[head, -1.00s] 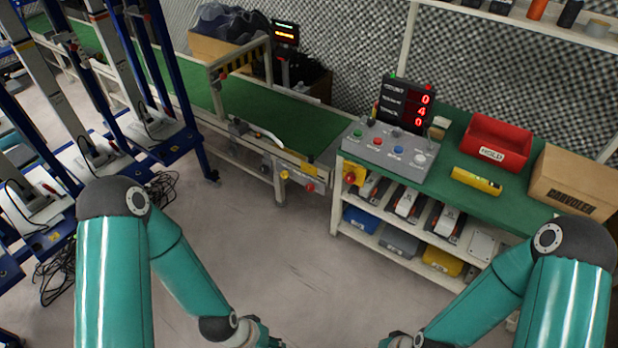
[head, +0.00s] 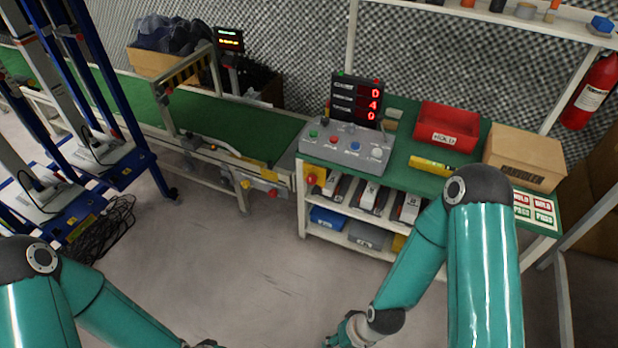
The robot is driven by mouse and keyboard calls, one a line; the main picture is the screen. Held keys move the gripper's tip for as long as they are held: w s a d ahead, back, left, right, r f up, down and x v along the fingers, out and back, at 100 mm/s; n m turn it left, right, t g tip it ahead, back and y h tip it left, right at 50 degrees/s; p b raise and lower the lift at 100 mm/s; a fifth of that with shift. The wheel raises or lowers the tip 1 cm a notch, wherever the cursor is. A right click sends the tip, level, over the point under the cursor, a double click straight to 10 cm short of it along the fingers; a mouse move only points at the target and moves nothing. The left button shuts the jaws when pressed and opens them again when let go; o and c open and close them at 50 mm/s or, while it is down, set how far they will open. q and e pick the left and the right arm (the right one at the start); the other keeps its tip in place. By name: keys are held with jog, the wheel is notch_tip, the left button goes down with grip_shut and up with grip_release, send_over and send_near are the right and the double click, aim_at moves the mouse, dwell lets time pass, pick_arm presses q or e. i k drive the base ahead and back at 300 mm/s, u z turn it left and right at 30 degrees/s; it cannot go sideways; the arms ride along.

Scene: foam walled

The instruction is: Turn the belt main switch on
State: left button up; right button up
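The conveyor with a green belt (head: 222,134) runs along the wall from the left to the centre. A yellow knob (head: 246,184) and a red knob (head: 272,192) sit on the front of its frame near its right end. A red button on a yellow box (head: 313,180) is on the left end of the bench beside it. I cannot tell which of these is the belt main switch or how it is set. My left gripper (head: 206,344) barely shows at the bottom edge. My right gripper (head: 342,338) is low at the bottom centre, far from these controls; its fingers are mostly cut off.
The green bench (head: 405,146) carries a grey button panel (head: 345,150), a red digit display (head: 357,100), a red bin (head: 447,127) and a carton (head: 525,157). Blue lift frames (head: 125,155) and loose cables stand at left. Open floor (head: 235,260) lies in front.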

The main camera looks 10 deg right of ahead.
aim_at(311, 179)
jog(key=u, duration=0.05)
jog(key=i, duration=0.95)
jog(key=z, duration=0.1)
